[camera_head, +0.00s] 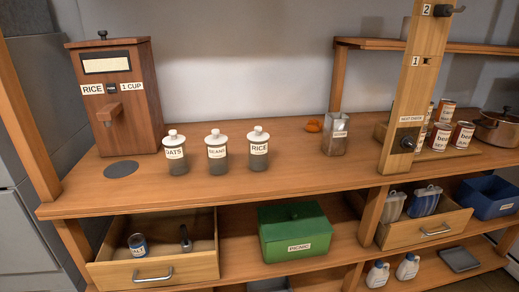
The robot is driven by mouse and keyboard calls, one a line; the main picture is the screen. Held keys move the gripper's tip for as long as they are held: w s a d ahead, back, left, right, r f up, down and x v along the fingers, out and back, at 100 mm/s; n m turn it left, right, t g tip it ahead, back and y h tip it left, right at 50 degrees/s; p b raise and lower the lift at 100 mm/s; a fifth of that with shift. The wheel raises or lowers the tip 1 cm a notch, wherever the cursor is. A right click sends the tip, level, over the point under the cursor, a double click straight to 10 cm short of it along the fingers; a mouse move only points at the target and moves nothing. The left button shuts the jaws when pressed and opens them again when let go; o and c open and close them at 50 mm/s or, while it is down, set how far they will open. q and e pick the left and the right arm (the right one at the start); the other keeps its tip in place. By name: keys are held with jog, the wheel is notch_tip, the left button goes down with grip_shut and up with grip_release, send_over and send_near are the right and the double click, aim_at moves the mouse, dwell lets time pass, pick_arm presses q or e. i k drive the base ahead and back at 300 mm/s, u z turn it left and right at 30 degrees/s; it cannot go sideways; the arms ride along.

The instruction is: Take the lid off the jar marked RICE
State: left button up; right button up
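The jar marked RICE (259,150) stands upright on the wooden counter, the rightmost of three similar grey jars. Its white lid with a round knob (258,135) is on top. The jar marked BEANS (217,153) is just left of it, and the jar marked OATS (175,153) is at the left end of the row; both have white lids on. Neither of my grippers shows in the head view.
A wooden dispenser labelled RICE and 1 CUP (118,95) stands at the back left. A clear container (336,134) stands to the right, before a wooden post (413,95). Below are an open drawer (155,267) and a green box (295,231). Counter around the jars is clear.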

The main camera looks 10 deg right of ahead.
aim_at(258, 135)
jog(key=z, duration=1.55)
jog(key=i, duration=1.45)
jog(key=u, duration=3.2)
